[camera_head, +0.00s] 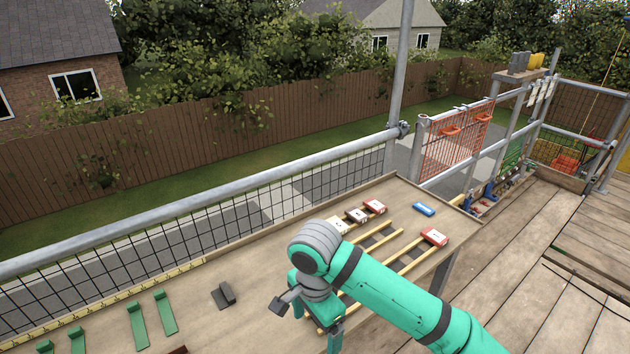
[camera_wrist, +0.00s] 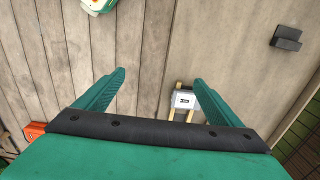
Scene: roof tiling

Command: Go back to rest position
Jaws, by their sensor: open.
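My green arm reaches over the wooden bench (camera_head: 240,265) in the head view. My gripper (camera_head: 310,335) points down near the front part of the bench, partly hidden by my own wrist. In the wrist view my gripper (camera_wrist: 155,82) shows two green fingers spread wide apart with nothing between them. Below the fingers are wooden boards. A white block with a dark label (camera_wrist: 184,99) lies on light wooden battens, just beside the right finger and apart from it.
Battens with dark tiles (camera_head: 375,240) lie on the bench. Red-and-white boxes (camera_head: 434,237) and a blue block (camera_head: 423,209) sit around them. A dark angled piece (camera_head: 224,295) and green strips (camera_head: 137,325) lie left. A railing (camera_head: 200,200) borders the back; plank floor (camera_head: 540,290) is right.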

